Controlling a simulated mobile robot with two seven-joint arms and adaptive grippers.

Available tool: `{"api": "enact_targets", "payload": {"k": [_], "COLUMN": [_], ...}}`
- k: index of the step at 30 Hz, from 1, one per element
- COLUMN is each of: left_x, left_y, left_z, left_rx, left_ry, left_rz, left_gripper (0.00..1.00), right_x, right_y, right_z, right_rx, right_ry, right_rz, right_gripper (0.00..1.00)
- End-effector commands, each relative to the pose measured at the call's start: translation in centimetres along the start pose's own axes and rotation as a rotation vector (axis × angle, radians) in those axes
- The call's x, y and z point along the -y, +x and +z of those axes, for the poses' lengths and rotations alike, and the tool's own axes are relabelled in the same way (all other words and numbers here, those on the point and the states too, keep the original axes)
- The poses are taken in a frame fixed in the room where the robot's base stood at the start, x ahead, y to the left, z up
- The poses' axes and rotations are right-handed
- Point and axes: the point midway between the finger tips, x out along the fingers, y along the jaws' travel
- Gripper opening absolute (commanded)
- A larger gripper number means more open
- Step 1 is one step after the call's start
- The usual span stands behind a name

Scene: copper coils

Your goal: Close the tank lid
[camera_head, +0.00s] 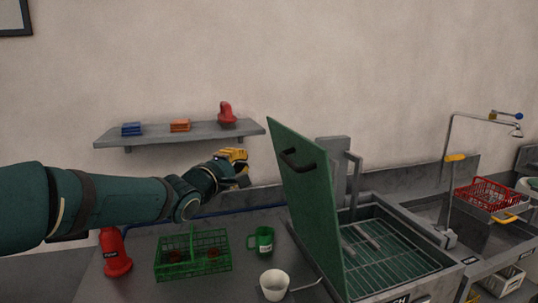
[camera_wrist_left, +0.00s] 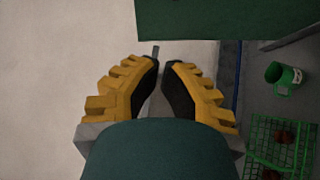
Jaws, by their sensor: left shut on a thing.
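The tank lid (camera_head: 312,215) is a dark green panel standing steeply raised at the left side of the open tank (camera_head: 388,248). A black handle (camera_head: 298,161) is on its left-facing side. The lid's green panel fills the top of the left wrist view (camera_wrist_left: 215,18). My left gripper (camera_head: 240,155) is in the air left of the lid, apart from the handle in the head view. In the left wrist view its yellow fingers (camera_wrist_left: 160,66) are shut on a thin grey-green piece (camera_wrist_left: 155,52) that I cannot identify. My right gripper is not in view.
A wall shelf (camera_head: 185,135) is behind. A sink with a red basket (camera_head: 487,195) is at right.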

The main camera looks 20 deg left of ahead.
Motion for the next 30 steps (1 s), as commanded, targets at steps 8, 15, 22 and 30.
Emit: {"api": "enact_targets", "payload": {"k": [8,15,22,30], "left_x": [0.1,0.1,0.1,0.1], "left_y": [5.6,7.8,8.5,8.5], "left_z": [0.1,2.2,2.9,2.9], "left_rx": [0.001,0.002,0.0,0.0], "left_ry": [0.001,0.0,0.0,0.0], "left_rz": [-0.001,0.0,-0.002,-0.002], "left_gripper": [0.0,0.0,0.0,0.0], "right_x": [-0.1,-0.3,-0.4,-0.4], "right_y": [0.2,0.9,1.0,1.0], "right_z": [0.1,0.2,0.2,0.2], "right_rx": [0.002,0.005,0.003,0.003], "right_ry": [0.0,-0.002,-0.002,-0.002], "right_rz": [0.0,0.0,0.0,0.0], "right_gripper": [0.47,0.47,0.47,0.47]}}
